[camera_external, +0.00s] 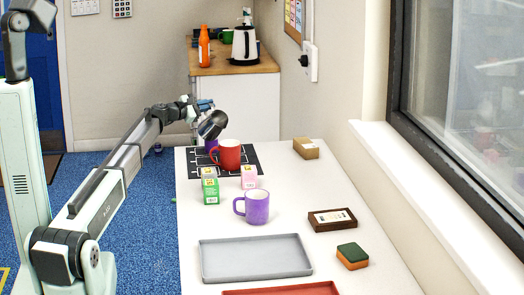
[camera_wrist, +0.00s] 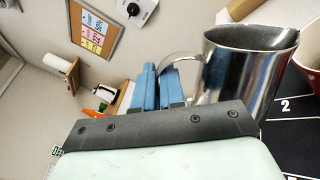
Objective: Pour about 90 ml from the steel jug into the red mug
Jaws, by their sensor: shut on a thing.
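The steel jug (camera_external: 213,124) is held in the air, tilted, just above and left of the red mug (camera_external: 228,157). My gripper (camera_external: 205,104) has its blue fingers shut on the jug's handle. In the wrist view the fingers (camera_wrist: 156,88) close at the handle beside the shiny jug (camera_wrist: 235,85). The red mug stands upright on a black marked mat (camera_external: 253,153). Its pale inside and red side (camera_wrist: 312,45) show at the right edge of the wrist view, near the jug's lip. I see no stream, and the liquid levels are hidden.
Green (camera_external: 210,191) and pink (camera_external: 249,178) cartons stand in front of the red mug. A purple mug (camera_external: 257,208), a grey tray (camera_external: 256,258), a framed brown block (camera_external: 333,220) and a sponge (camera_external: 352,256) are nearer. A cardboard box (camera_external: 305,148) is at right.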

